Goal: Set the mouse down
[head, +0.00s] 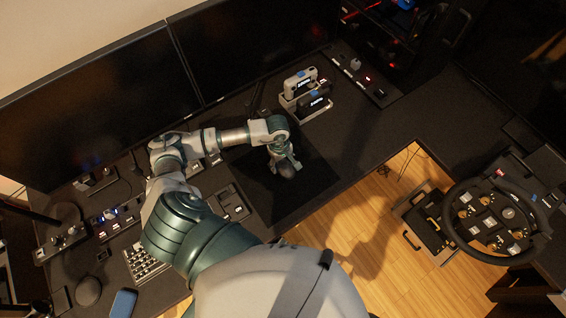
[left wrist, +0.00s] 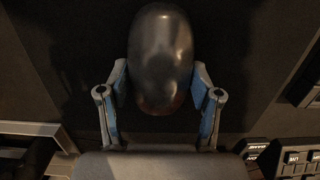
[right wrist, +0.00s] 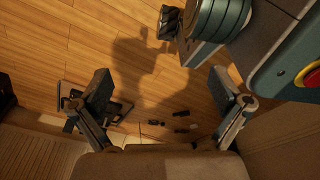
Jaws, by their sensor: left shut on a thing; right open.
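The mouse (left wrist: 160,60) is dark, rounded and glossy, and fills the upper middle of the left wrist view. My left gripper (left wrist: 160,98) is shut on it, with one blue-padded finger on each side. In the head view the mouse (head: 286,169) shows below my left gripper (head: 284,160), over the black mouse mat (head: 305,190). I cannot tell whether the mouse touches the mat. My right gripper (right wrist: 168,92) is open and empty, with the wooden floor below it in the right wrist view.
Two monitors (head: 100,110) stand along the back. A dock with white and dark devices (head: 305,100) stands behind the mat. A racing wheel (head: 495,220) is at right. The mat around the mouse is clear.

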